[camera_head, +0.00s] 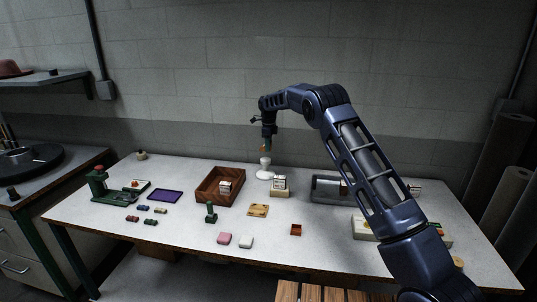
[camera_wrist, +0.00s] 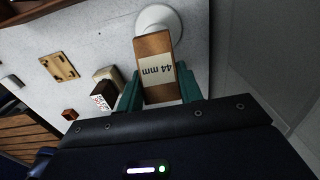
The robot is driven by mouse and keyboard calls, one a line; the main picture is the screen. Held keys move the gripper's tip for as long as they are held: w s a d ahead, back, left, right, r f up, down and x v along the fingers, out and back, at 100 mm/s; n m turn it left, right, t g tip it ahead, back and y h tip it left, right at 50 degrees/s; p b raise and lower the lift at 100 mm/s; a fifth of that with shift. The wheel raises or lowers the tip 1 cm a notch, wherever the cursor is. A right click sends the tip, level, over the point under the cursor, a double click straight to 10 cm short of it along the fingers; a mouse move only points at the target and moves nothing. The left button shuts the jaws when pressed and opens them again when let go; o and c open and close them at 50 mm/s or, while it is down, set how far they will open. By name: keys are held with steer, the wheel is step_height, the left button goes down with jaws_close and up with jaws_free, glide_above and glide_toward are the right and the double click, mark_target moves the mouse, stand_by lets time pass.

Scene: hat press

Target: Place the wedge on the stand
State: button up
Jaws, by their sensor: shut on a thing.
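The wedge (camera_wrist: 155,68) is a brown wooden block with a pale label reading "44 mm". My gripper (camera_wrist: 158,88) is shut on it, with a green finger on each side. In the head view my gripper (camera_head: 267,143) points down at the back of the table, and the wedge (camera_head: 265,149) shows as a small brown patch at its tip. The stand (camera_head: 265,174) is white with a round base, directly below the gripper. In the wrist view the stand (camera_wrist: 164,17) is partly hidden behind the wedge's far end. I cannot tell whether wedge and stand touch.
A wooden tray (camera_head: 207,190) stands left of the stand. A small box with a pale block (camera_head: 280,187) is just in front, and a grey trough (camera_head: 325,188) is to the right. A tan plate (camera_head: 258,210) lies nearer. The wall is close behind.

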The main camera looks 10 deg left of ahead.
mark_target(268, 159)
steer(key=shift+f, duration=2.4)
steer(key=shift+f, duration=0.1)
steer(key=o, duration=1)
